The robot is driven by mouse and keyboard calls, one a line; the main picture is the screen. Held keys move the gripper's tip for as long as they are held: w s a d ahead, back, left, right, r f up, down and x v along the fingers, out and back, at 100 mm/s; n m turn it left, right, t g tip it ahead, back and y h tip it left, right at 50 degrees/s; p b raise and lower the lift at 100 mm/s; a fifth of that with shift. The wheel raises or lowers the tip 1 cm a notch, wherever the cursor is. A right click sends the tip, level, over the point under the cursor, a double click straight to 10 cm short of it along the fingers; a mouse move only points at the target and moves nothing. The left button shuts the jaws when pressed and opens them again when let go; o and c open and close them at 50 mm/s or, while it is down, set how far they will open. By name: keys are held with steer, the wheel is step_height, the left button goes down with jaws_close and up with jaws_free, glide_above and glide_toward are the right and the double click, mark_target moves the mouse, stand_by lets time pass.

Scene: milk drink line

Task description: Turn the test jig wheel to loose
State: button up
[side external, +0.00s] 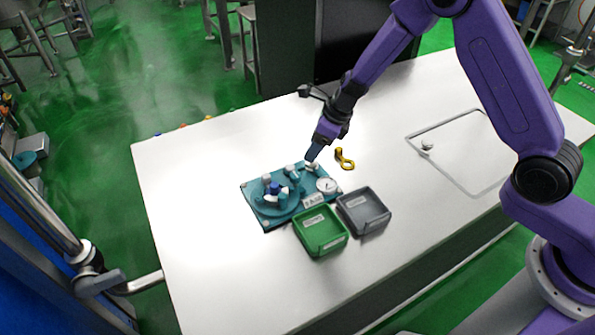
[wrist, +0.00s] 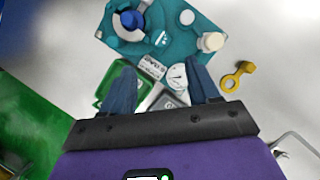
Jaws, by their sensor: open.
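The test jig is a teal plate (side external: 252,190) on the white table, and it also fills the top of the wrist view (wrist: 178,40). On its left is a round teal wheel-like part (side external: 270,207) with white and blue pieces and a blue knob (side external: 275,187); the knob also shows in the wrist view (wrist: 131,19). A white dial gauge (side external: 326,185) and a white cylinder (wrist: 211,42) sit on its right side. I cannot read any loose mark. My gripper (side external: 311,157) is open and empty near the jig's far right corner; its fingers (wrist: 163,82) spread apart in the wrist view.
A green tray (side external: 336,247) and a grey tray (side external: 378,221) stand just in front of the jig. A yellow ring-ended tool (side external: 345,161) lies right of my gripper. A panel with a knob (side external: 426,147) lies farther right. The table's left part is clear.

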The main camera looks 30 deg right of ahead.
mark_target(296, 174)
steer(key=x, duration=1.2)
steer(key=shift+f, duration=0.1)
steer(key=c, duration=1)
steer(key=shift+c, duration=0.2)
